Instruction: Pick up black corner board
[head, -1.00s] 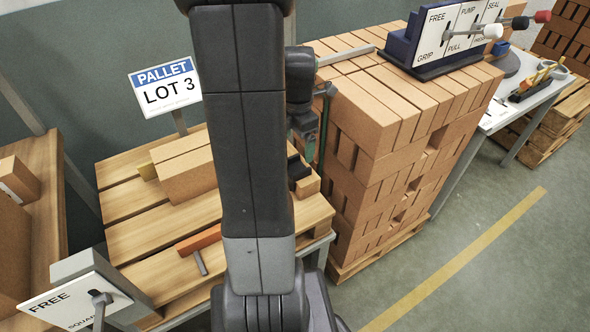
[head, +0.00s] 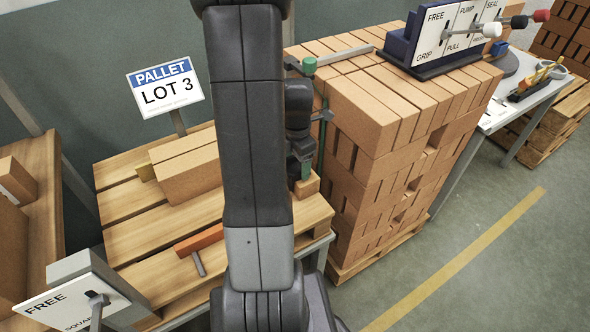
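My gripper (head: 301,170) is low beside the right edge of the wooden pallet, just left of the brick stack, and partly hidden behind my own arm. It is small and dark with some green, and its fingers cannot be made out, so I cannot tell whether it is open or shut. A small orange-brown block (head: 308,185) sits directly below it on the pallet. I cannot clearly pick out the black corner board; dark shapes around the gripper merge with it.
The tall brick stack (head: 365,160) stands close on the right, with a green upright strip (head: 322,145) at its near-left edge and a green-capped part (head: 309,66) above.

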